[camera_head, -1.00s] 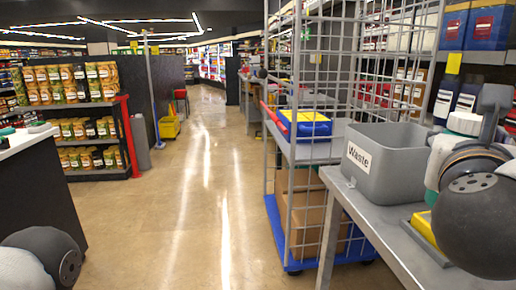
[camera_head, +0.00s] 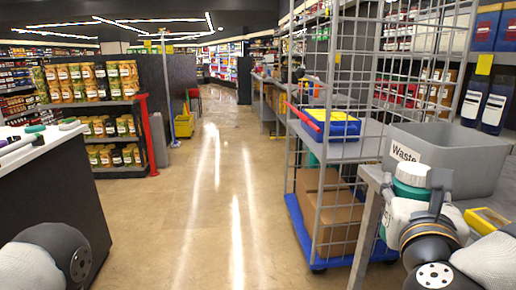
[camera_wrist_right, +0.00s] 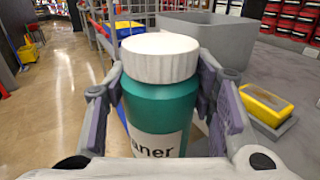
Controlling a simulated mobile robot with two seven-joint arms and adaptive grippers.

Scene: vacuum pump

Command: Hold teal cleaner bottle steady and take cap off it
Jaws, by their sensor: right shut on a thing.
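The teal cleaner bottle (camera_wrist_right: 163,110) stands upright in the right wrist view, with its wide white cap (camera_wrist_right: 160,57) on. My right gripper (camera_wrist_right: 163,90) is shut on the bottle's body, one finger on each side below the cap. A label ending in "aner" shows on its front, partly cut off by the frame. In the head view, the bottle's teal top (camera_head: 410,190) and white cap (camera_head: 412,172) show just beyond my right gripper (camera_head: 413,203), in front of the waste bin. My left gripper is not in view; only part of my left arm shows at lower left.
A grey bin labelled Waste (camera_head: 460,155) stands on a grey bench (camera_head: 374,180) at right, with a yellow item (camera_head: 487,218) beside it. A wire cage trolley (camera_head: 335,185) stands left of the bench. The aisle floor (camera_head: 210,220) is clear. A white-topped counter (camera_head: 35,145) is at left.

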